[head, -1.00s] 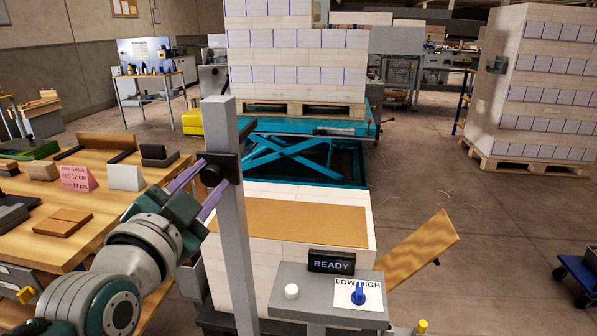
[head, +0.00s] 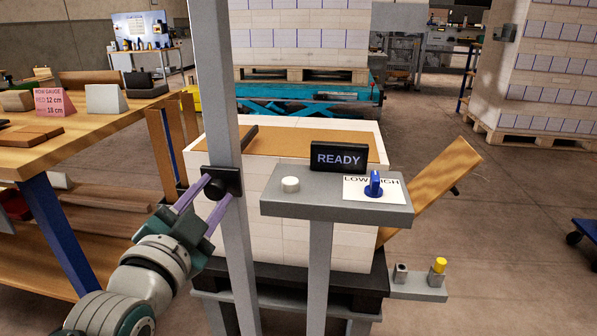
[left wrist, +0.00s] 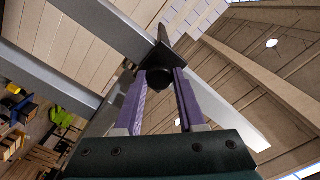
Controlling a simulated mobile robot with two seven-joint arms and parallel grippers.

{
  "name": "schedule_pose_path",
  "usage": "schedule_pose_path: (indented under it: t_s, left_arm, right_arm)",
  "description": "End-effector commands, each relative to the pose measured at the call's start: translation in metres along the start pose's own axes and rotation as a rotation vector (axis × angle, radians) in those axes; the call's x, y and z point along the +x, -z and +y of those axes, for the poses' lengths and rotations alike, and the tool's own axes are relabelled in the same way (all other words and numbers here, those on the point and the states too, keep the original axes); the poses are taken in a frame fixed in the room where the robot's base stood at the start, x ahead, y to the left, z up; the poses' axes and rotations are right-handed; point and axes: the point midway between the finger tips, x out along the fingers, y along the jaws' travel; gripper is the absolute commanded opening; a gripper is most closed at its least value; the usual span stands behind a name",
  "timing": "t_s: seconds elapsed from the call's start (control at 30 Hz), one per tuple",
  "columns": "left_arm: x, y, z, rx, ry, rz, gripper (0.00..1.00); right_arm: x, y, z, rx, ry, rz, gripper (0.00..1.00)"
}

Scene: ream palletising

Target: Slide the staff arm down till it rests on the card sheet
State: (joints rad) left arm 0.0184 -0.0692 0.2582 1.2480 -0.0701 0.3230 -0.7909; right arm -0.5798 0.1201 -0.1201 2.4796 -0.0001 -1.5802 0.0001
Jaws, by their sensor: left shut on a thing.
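The upright grey staff (head: 213,90) stands at the near left of the pale ream stack (head: 280,215). A black sliding block (head: 230,181) with a round knob sits on it. My left gripper (head: 211,189) is shut on the knob, which also shows between the purple fingers in the left wrist view (left wrist: 158,78). The staff arm (head: 249,138), a dark bar, reaches back over the left part of the brown card sheet (head: 320,145) on the stack. The staff hides its near end. I cannot tell whether it touches the card. My right gripper is not in view.
A control stand (head: 330,203) with a READY display (head: 338,157), white button and blue knob stands in front of the stack. A wooden board (head: 440,185) leans at its right. A wooden workbench (head: 85,135) is at left. Floor at right is mostly clear.

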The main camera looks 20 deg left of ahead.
Motion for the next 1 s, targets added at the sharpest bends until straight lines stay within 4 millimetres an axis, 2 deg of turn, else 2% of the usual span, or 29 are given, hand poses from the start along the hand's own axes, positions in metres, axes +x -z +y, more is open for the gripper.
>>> schedule_pose_path:
  t_s: [0.03, 0.13, 0.6, 0.63, 0.87, 1.0]
  left_arm:
    - [-0.0003, -0.0093, 0.0092, -0.001, -0.003, -0.003, 0.0]
    - [-0.0004, -0.0139, 0.0138, -0.001, -0.003, -0.004, 0.0]
    - [-0.0006, -0.0161, 0.0158, -0.001, -0.005, -0.006, 0.0]
    - [-0.0006, -0.0161, 0.0158, -0.001, -0.005, -0.006, 0.42]
    - [-0.0003, -0.0154, 0.0151, -0.001, -0.002, -0.003, 0.68]
    - [-0.0002, -0.015, 0.0148, -0.001, -0.001, -0.002, 0.69]
  right_arm:
    - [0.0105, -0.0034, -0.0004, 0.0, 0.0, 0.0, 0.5]
    - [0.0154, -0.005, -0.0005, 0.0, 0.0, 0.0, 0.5]
    - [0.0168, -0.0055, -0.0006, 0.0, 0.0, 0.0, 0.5]
    - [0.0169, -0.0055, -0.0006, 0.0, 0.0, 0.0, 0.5]
    - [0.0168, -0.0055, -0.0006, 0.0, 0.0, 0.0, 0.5]
    - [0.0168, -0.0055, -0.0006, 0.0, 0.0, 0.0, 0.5]
